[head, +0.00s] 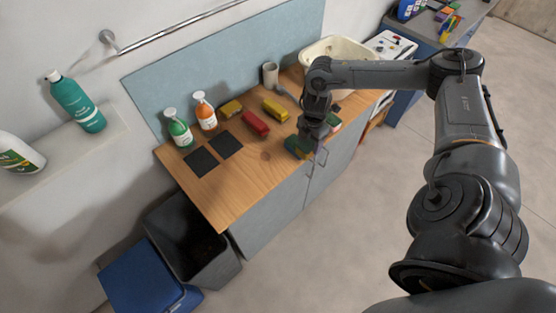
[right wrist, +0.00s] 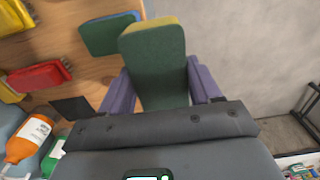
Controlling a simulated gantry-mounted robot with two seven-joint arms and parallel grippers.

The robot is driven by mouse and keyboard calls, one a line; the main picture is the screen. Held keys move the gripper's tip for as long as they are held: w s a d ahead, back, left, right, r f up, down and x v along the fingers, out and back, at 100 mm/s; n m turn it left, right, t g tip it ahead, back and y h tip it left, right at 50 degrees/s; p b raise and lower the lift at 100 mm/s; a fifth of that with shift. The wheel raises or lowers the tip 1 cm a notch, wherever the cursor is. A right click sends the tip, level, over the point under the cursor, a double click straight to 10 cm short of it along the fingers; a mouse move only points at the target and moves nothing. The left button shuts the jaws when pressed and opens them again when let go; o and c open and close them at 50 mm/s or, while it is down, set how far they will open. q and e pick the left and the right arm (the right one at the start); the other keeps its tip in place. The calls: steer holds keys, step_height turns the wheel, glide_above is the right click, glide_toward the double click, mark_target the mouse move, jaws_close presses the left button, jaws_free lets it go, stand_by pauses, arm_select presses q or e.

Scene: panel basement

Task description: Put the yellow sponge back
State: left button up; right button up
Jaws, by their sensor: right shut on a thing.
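The yellow sponge (right wrist: 150,26) has a dark green scouring face and a yellow body. In the right wrist view it stands between the two purple-grey fingers of my right gripper (right wrist: 162,88), which is shut on it. In the head view the sponge (head: 298,148) shows under my right gripper (head: 312,136), at the front edge of the wooden counter (head: 262,158). I cannot tell whether it touches the counter. My left gripper is out of view.
A red brush-like block (head: 255,124) and two yellow ones (head: 275,110) (head: 231,108) lie behind on the counter. Green (head: 179,131) and orange (head: 205,113) bottles stand left, beside two black squares (head: 202,162) (head: 225,145). A sink (head: 345,53) is at the right.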

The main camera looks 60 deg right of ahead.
steer(key=w+a+f, duration=0.1)
steer(key=w+f, duration=0.1)
steer(key=w, duration=0.1)
steer(key=w+a+f, duration=0.2)
steer(key=w, duration=0.1)
steer(key=w+a+f+p, duration=0.1)
steer(key=w+a+f, duration=0.1)
steer(key=w, duration=0.1)
steer(key=shift+w+a+f, duration=0.2)
steer(key=shift+w+f, duration=0.05)
steer(key=shift+f, duration=2)
steer(key=o, duration=0.9)
steer(key=shift+f, duration=0.1)
